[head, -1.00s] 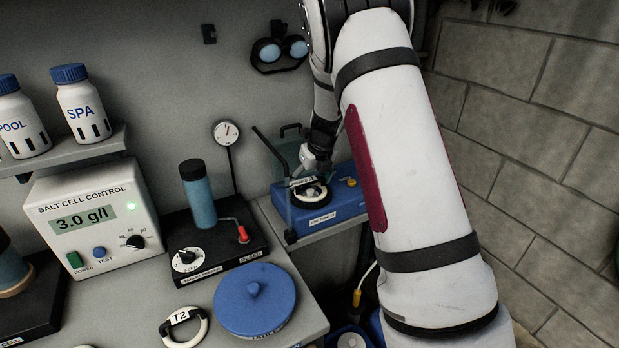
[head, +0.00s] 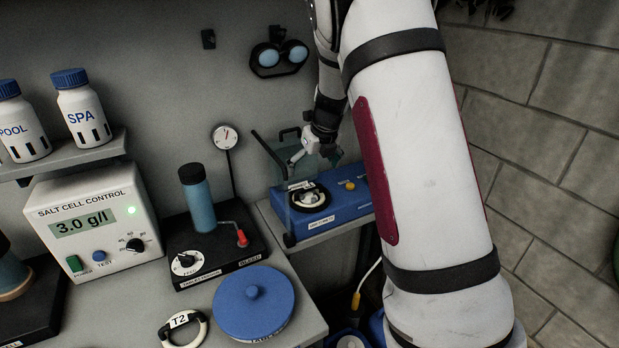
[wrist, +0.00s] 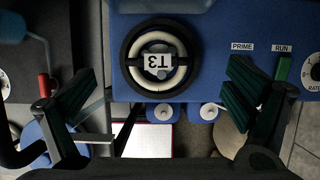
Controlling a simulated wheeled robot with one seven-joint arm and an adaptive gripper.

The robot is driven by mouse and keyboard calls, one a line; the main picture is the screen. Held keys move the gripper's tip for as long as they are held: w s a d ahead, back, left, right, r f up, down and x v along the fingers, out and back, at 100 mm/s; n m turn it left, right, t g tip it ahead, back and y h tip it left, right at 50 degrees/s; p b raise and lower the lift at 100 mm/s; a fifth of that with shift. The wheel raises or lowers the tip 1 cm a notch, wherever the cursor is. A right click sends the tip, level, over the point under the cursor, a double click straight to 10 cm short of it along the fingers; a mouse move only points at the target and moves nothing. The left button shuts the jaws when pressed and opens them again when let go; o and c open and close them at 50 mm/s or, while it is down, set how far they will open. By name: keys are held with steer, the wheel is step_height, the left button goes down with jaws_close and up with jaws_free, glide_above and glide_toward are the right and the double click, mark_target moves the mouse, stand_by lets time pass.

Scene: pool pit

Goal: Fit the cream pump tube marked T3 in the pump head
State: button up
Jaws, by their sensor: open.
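The cream pump tube marked T3 (wrist: 180,77) lies as a ring inside the round black pump head (wrist: 134,40) in the wrist view, its label upside down. It also shows as a pale ring in the head view (head: 316,194), on the blue pump (head: 345,203). My gripper (wrist: 165,72) is open and empty, its dark green fingers spread to either side of the pump head. In the head view my gripper (head: 314,160) hangs above the pump head, apart from the tube. I cannot tell how deep the tube sits.
A clear cover (head: 276,170) stands raised at the pump's left. A second cream tube marked T2 (head: 199,330) lies on the bench beside a blue round lid (head: 254,303). A tablet feeder (head: 222,250) and a salt cell control box (head: 95,225) stand left. A block wall is right.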

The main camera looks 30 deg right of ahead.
steer(key=s+a+r+n+y, duration=0.1)
steer(key=s+a+r+n, duration=0.5)
steer(key=s+r+n, duration=0.25)
steer(key=s+a+r+n+y, duration=0.1)
steer(key=s+a+r+n, duration=0.5)
steer(key=s+r+n, duration=0.3)
steer(key=s+a+n+h, duration=0.1)
steer(key=s+a+n, duration=0.1)
steer(key=s+n, duration=0.7)
steer(key=s+a+f+n+h, duration=0.1)
steer(key=s+a+n, duration=0.1)
steer(key=s+n, duration=0.7)
steer(key=shift+a+f+t, duration=0.2)
steer(key=shift+a+t, duration=0.05)
steer(key=shift+t, duration=0.15)
steer(key=shift+s+n, duration=0.1)
steer(key=shift+n, duration=0.15)
steer(key=shift+c, duration=0.2)
